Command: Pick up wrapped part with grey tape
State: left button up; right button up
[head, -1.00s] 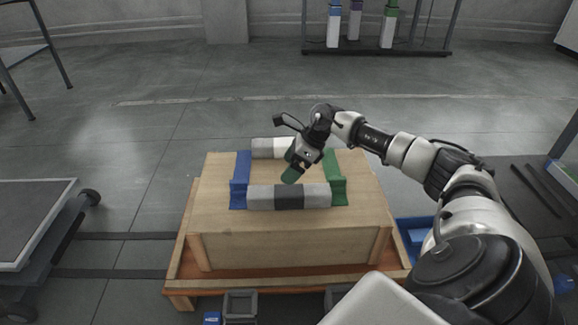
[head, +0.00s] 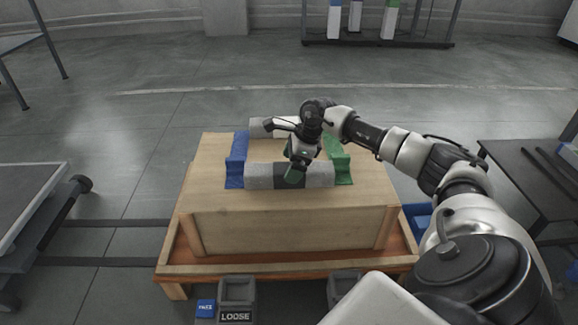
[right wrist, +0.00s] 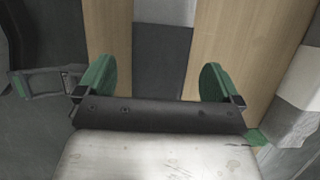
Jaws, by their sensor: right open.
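The wrapped part with the dark grey tape band (head: 260,177) lies across the blue support (head: 236,165) and the green support (head: 341,165) on the wooden crate. Its ends are light grey. My right gripper (head: 295,174) is over its dark middle, with green fingertips pointing down. In the right wrist view, my right gripper (right wrist: 155,86) is open, and the part (right wrist: 163,55) runs between the two fingers with wood showing on both sides. No finger clearly touches it. My left gripper is out of view.
A second wrapped part (head: 260,127) lies behind, partly hidden by my gripper; it also shows at the right of the wrist view (right wrist: 296,105). The wooden crate (head: 290,230) stands on an orange-brown base. A bin labelled LOOSE (head: 236,292) stands in front. Carts stand left and right.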

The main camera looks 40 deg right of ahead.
jog(key=shift+b+x, duration=0.3)
jog(key=shift+x, duration=0.75)
jog(key=shift+r, duration=0.1)
jog(key=c, duration=1.2)
jog(key=shift+c, duration=0.8)
jog(key=shift+r, duration=0.1)
